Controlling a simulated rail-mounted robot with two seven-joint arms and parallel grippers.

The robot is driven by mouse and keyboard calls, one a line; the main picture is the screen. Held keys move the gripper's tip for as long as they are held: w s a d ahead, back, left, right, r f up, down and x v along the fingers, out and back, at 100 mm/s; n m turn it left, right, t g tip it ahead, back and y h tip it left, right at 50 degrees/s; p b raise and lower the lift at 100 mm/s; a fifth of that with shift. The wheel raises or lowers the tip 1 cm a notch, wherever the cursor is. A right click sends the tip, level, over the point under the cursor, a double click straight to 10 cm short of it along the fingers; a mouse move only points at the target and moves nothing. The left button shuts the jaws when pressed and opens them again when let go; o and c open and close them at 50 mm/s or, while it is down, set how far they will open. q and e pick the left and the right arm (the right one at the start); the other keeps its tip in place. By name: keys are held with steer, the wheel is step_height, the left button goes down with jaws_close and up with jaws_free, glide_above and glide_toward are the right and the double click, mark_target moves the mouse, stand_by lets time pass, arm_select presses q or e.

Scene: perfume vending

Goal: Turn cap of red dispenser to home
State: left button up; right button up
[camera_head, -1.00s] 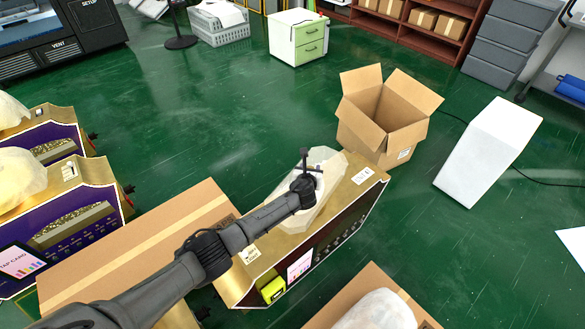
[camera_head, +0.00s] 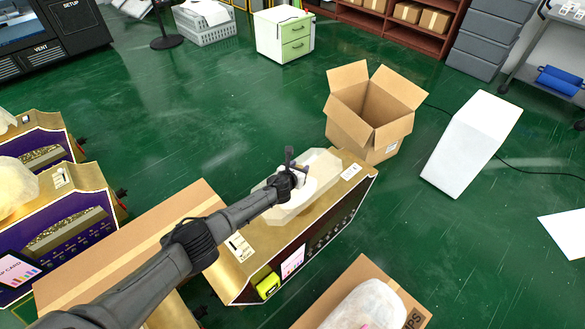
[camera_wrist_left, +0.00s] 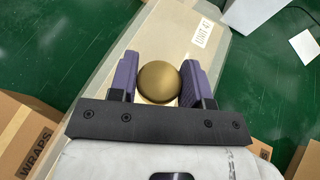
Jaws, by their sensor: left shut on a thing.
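In the head view my left gripper (camera_head: 295,170) is over the top of a gold-topped unit (camera_head: 336,168) with a dark purple front. In the left wrist view, a round gold-brown cap (camera_wrist_left: 158,82) sits between the purple fingers of the left gripper (camera_wrist_left: 159,68), which is shut on it. The gripper and a pale translucent cover (camera_head: 322,172) around it hide what lies under the cap. No red part of the dispenser shows. My right gripper is not in view.
An open cardboard box (camera_head: 372,118) stands just behind the unit. A white slanted block (camera_head: 470,145) stands to its right. A long closed carton (camera_head: 140,245) lies to its left. Another carton (camera_head: 360,270) with a wrapped item is in front.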

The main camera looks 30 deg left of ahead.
arm_select(q)
steer(key=o, duration=1.2)
steer(key=shift+r, duration=0.1)
steer(key=shift+s+r+p, duration=0.15)
steer(key=shift+s+p, duration=0.1)
steer(key=shift+p, duration=0.15)
steer(key=p+v, duration=0.7)
steer(key=v, duration=0.4)
steer(key=shift+s, duration=0.25)
steer(key=shift+p+v, duration=0.4)
steer(key=shift+v, duration=0.45)
